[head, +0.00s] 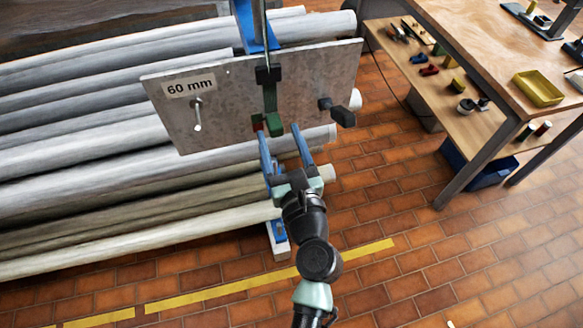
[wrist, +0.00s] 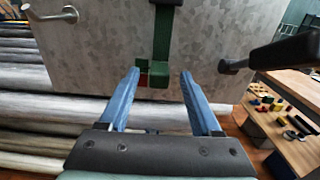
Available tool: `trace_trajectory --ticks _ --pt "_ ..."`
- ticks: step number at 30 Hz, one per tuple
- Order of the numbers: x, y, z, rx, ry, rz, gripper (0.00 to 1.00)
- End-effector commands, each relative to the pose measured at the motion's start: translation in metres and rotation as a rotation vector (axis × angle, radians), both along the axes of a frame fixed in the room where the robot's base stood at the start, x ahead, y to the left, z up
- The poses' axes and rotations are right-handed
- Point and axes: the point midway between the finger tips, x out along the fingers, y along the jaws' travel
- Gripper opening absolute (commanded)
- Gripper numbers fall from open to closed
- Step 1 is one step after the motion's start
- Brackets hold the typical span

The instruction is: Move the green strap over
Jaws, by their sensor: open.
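The green strap (head: 269,98) hangs down the middle of a grey metal plate (head: 230,105) labelled "60 mm". Its top meets a dark block, and its lower end is a wider green piece with a red patch. In the wrist view the strap (wrist: 163,35) runs down to that green end between my fingertips. My gripper (head: 279,131) has blue fingers, spread apart and empty, with the tips just below and around the strap's lower end. I cannot tell whether they touch it. A metal peg (head: 197,115) is on the plate's left; a black-ended peg (head: 341,114) is on its right.
Long grey pipes or rolls (head: 70,130) lie stacked behind and left of the plate. A wooden workbench (head: 490,50) with a yellow tray (head: 538,89) and a lower shelf of small parts stands at right. The brick floor (head: 400,210) between is clear.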

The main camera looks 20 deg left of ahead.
Motion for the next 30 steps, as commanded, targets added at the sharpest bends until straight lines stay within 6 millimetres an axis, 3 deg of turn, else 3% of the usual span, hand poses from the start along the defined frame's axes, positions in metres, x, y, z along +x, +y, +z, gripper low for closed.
trace_trajectory --ticks 9,15,30 --pt "-0.057 -0.04 -0.003 0.0 0.002 -0.004 0.65" --pt "-0.079 -0.054 -0.002 0.0 0.001 -0.002 0.65" --pt "-0.086 -0.058 0.0 0.001 -0.001 0.0 0.65"
